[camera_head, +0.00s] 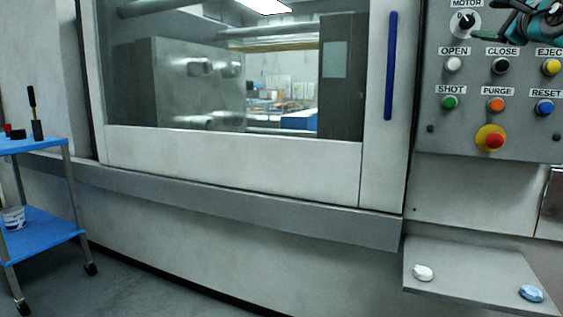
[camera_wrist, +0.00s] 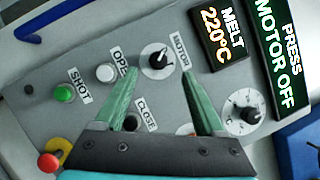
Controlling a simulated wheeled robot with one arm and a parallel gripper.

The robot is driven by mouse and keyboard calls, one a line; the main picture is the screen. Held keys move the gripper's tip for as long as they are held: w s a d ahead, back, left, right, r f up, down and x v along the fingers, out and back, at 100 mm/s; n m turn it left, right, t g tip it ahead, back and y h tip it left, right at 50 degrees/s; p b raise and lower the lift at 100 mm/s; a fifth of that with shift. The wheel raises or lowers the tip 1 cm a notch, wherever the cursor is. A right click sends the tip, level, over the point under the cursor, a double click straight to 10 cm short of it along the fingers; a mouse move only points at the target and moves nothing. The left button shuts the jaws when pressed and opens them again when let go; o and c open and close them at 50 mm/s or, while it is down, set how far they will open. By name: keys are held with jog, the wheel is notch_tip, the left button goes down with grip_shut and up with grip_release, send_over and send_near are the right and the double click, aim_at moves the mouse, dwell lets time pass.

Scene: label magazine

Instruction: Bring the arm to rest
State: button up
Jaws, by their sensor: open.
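My gripper (camera_wrist: 158,82) is open and empty in the wrist view, its two green fingers spread in front of the control panel (camera_wrist: 70,130). The black-and-white MOTOR knob (camera_wrist: 158,60) shows just beyond the fingertips, roughly between them; I cannot tell whether they touch it. In the head view my gripper (camera_head: 530,20) is at the top right corner, partly cut off, to the right of the MOTOR knob (camera_head: 465,22). The display (camera_wrist: 280,52) reads PRESS MOTOR OFF, and another display (camera_wrist: 220,35) reads MELT 220°C.
Several labelled buttons and a red emergency stop (camera_head: 490,139) sit on the panel. Below, a grey shelf (camera_head: 465,270) holds a white piece (camera_head: 423,273) and a blue piece (camera_head: 531,293). A machine door with a blue handle (camera_head: 391,65) is left. A blue cart (camera_head: 45,235) stands far left.

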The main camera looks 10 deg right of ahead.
jog(key=a+r+m+t+h, duration=0.45)
jog(key=r+m, duration=0.45)
jog(key=m, duration=0.7)
jog(key=s+d+f+m+g+h, duration=0.1)
jog(key=d+f+m+g+h, duration=0.15)
jog(key=f+m+g, duration=0.6)
jog(key=s+d+f+m+g+h, duration=0.1)
jog(key=f+m+g+h, duration=0.2)
jog(key=f+m, duration=1)
jog(key=s+a+f+m+g+y, duration=0.2)
jog(key=a+f, duration=0.1)
jog(key=f, duration=0.6)
jog(key=s+a+f+m+g+y, duration=0.1)
jog(key=a+f+m+g+y, duration=0.15)
jog(key=f, duration=0.55)
jog(key=s+a+f+m+g+y, duration=0.15)
jog(key=a+f, duration=0.25)
jog(key=f, duration=0.5)
jog(key=s+a+f+m+g+y, duration=0.25)
jog(key=s+a+f, duration=0.55)
jog(key=f, duration=0.4)
jog(key=s+a+f+g+y, duration=0.2)
jog(key=s+a+f+g, duration=0.1)
jog(key=s+a+f, duration=0.4)
jog(key=s+a+f+g+y, duration=0.3)
jog(key=s+a+f, duration=0.5)
jog(key=s+a, duration=0.4)
jog(key=shift+s+f+m, duration=0.15)
jog(key=shift+s+m, duration=0.15)
jog(key=shift+s, duration=0.9)
